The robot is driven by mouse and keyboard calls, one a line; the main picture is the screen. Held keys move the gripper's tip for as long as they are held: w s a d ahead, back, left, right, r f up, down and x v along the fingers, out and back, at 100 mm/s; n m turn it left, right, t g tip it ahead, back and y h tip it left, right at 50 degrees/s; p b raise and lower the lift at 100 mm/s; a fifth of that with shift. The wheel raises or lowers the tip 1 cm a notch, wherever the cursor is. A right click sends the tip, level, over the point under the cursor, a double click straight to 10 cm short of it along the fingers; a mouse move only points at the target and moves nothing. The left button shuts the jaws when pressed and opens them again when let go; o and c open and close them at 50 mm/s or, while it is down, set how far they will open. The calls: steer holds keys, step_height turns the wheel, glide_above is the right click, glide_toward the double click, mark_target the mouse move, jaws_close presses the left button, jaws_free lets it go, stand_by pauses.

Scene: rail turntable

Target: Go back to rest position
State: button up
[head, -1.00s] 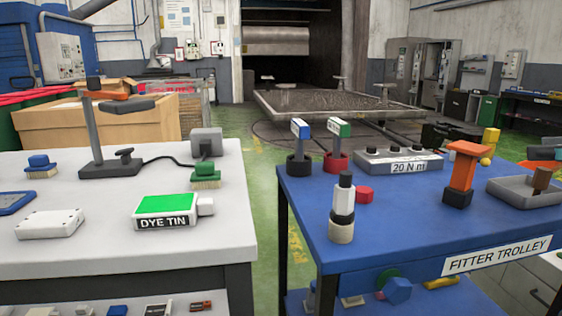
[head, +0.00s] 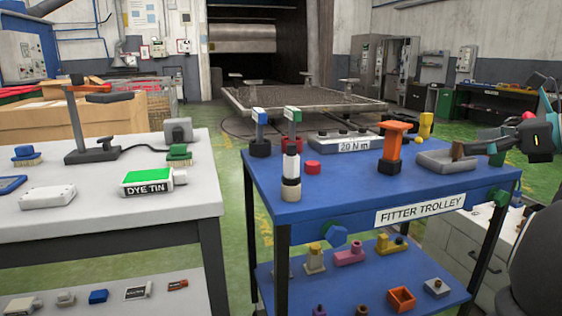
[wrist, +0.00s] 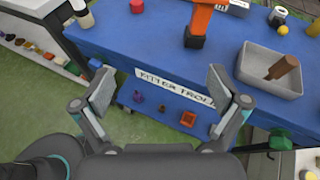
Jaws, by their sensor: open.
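My gripper (wrist: 160,90) is open and empty in the wrist view, its two fingers spread wide above the front edge of the blue fitter trolley (wrist: 150,45). In the head view, part of my arm shows at the right edge, beside the trolley (head: 345,193). The grey tray (wrist: 262,75) with a brown-handled tool (wrist: 285,66) in it lies to the right of the gripper, apart from it. The orange stand (wrist: 203,20) rises on the trolley ahead of the gripper.
The white table (head: 95,225) with the dye tin (head: 150,180) is on the left, a green floor gap between it and the trolley. The trolley's lower shelf (head: 375,290) holds several small parts. A large turntable (head: 300,100) stands behind.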

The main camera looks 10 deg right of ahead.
steer(key=a+f+n+g+h, duration=0.15)
steer(key=a+f+n, duration=0.25)
steer(key=a, duration=0.4)
steer(key=a+f+n+g, duration=0.3)
steer(key=a+f+n, duration=0.1)
steer(key=a, duration=0.4)
steer(key=a+f+n+g+h, duration=0.1)
steer(key=a+f+n+g, duration=0.1)
steer(key=a+f+n, duration=0.45)
steer(key=s+a+f+n+h, duration=0.4)
steer(key=s+a+f+n, duration=0.7)
steer(key=n, duration=0.4)
steer(key=shift+s+a+f, duration=0.15)
steer(key=shift+s+f, duration=0.75)
steer(key=shift+f, duration=0.2)
